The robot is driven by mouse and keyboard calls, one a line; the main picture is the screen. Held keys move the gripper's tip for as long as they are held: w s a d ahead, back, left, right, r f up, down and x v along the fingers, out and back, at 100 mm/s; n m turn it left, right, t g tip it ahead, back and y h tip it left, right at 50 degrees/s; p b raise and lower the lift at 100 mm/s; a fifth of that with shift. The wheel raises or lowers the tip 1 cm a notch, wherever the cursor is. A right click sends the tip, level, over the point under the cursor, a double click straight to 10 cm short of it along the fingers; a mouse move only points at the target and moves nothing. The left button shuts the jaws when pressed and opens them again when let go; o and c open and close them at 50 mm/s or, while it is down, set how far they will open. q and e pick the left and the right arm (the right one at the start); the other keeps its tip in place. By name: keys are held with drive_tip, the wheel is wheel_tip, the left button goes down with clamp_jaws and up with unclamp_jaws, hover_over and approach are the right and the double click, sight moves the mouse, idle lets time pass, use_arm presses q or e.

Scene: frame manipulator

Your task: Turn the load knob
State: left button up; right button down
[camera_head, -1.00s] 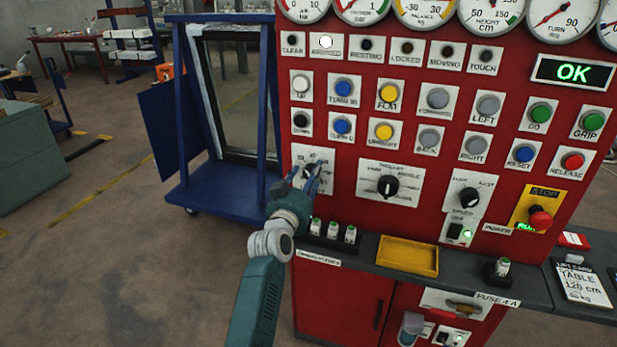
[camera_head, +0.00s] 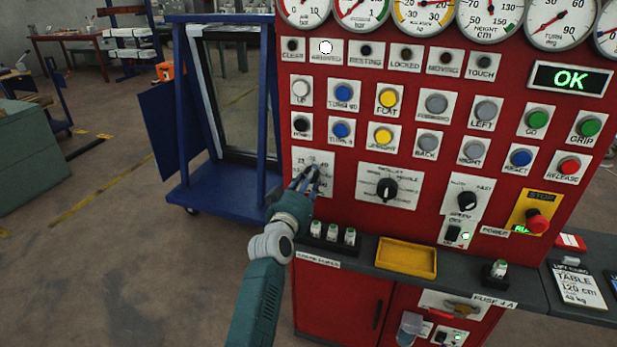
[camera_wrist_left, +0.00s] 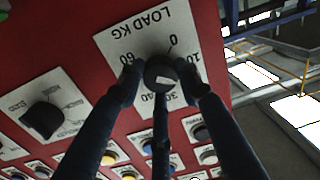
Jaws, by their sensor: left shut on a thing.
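The load knob (camera_wrist_left: 160,75) is a round black knob on a white plate (camera_wrist_left: 125,45) marked LOAD KG, upside down in the left wrist view. In the head view its plate (camera_head: 330,158) is at the left edge of the red panel, and the knob is mostly hidden by my fingers. My left gripper (camera_head: 307,178) reaches up to the plate from below. My right gripper is not in view.
A black selector knob (camera_head: 387,189) and a speed knob (camera_head: 467,200) are to the right on the red panel. Rows of buttons are above. A yellow tray (camera_head: 407,257) and several small fuses (camera_head: 332,234) are on the ledge below. A blue frame rack (camera_head: 225,190) stands left.

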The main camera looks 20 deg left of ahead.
use_arm(q)
drive_tip(key=shift+a+r+n+p, duration=0.1)
drive_tip(key=shift+n+p, duration=0.65)
drive_tip(key=shift+n, duration=1.65)
drive_tip(key=shift+a+r+n+p, duration=0.1)
drive_tip(key=shift+n+p, duration=0.6)
drive_tip(key=shift+n, duration=1.7)
drive_tip(key=shift+a+r+n+p, duration=0.1)
drive_tip(key=shift+n+p, duration=0.65)
drive_tip(key=shift+n, duration=1.65)
drive_tip(key=o, duration=1.2)
drive_tip(key=shift+h, duration=0.3)
drive_tip(key=shift+c, duration=0.2)
drive_tip(key=shift+a+f, duration=0.1)
drive_tip(key=shift+f, duration=0.1)
drive_tip(key=shift+d+f, duration=0.1)
drive_tip(key=shift+d, duration=0.1)
